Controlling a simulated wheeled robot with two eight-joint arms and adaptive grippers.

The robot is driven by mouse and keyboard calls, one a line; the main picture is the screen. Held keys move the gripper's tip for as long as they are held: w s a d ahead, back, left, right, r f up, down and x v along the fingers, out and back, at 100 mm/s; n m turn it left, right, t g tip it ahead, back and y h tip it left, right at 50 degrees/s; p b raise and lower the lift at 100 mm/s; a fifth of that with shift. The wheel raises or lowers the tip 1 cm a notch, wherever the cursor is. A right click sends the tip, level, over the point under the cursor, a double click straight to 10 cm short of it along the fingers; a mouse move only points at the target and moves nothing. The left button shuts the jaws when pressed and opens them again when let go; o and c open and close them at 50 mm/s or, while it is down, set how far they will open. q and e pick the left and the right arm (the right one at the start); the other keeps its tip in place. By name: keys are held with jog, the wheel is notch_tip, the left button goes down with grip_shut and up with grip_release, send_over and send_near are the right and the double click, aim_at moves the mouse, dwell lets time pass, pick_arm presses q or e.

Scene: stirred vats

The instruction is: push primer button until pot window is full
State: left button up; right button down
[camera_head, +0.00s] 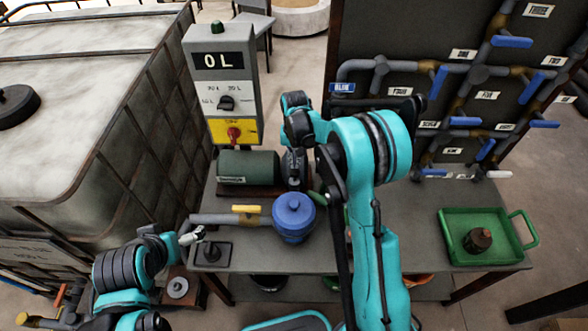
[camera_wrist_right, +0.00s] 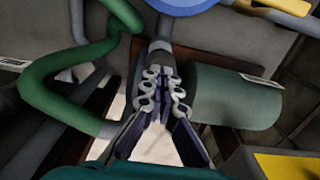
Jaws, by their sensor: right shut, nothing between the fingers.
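The blue pot (camera_head: 294,217) stands on the grey bench, joined to the pump's green motor (camera_head: 247,168) area; its edge shows at the top of the right wrist view (camera_wrist_right: 183,6). I cannot make out its window or a primer button. My right gripper (camera_head: 293,178) is behind the pot, at the motor's right end, partly hidden by my arm. In the right wrist view its fingers (camera_wrist_right: 160,78) are shut and empty, tips close to a grey fitting (camera_wrist_right: 160,50); contact is unclear. My left gripper (camera_head: 192,237) is at the bench's left edge; its fingers are too small to judge.
A control box (camera_head: 219,80) reads "0 L". A yellow-handled valve (camera_head: 246,209) is left of the pot. A green hose (camera_wrist_right: 65,62) curves beside my right gripper. A green tray (camera_head: 455,228) holds a brown object (camera_head: 478,240). A pipe panel (camera_head: 400,30) stands behind; a large tank (camera_head: 75,110) stands left.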

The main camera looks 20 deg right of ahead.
jog(key=shift+r, duration=0.1)
notch_tip(320, 180, up, 6)
jog(key=p, duration=0.3)
dwell(0.4)
jog(key=s+r+n+t+b, duration=0.1)
jog(key=s+r+t+b, duration=0.1)
jog(key=s+r, duration=0.35)
jog(key=s+r+n+t+b, duration=0.1)
jog(key=s+r+t+b, duration=0.15)
jog(key=s, duration=0.55)
jog(key=s+f+n+t+b, duration=0.1)
jog(key=s+f+b, duration=0.3)
jog(key=s, duration=0.8)
jog(key=shift+s+f+t, duration=0.2)
jog(key=shift+f+t, duration=0.05)
jog(key=shift+t, duration=0.6)
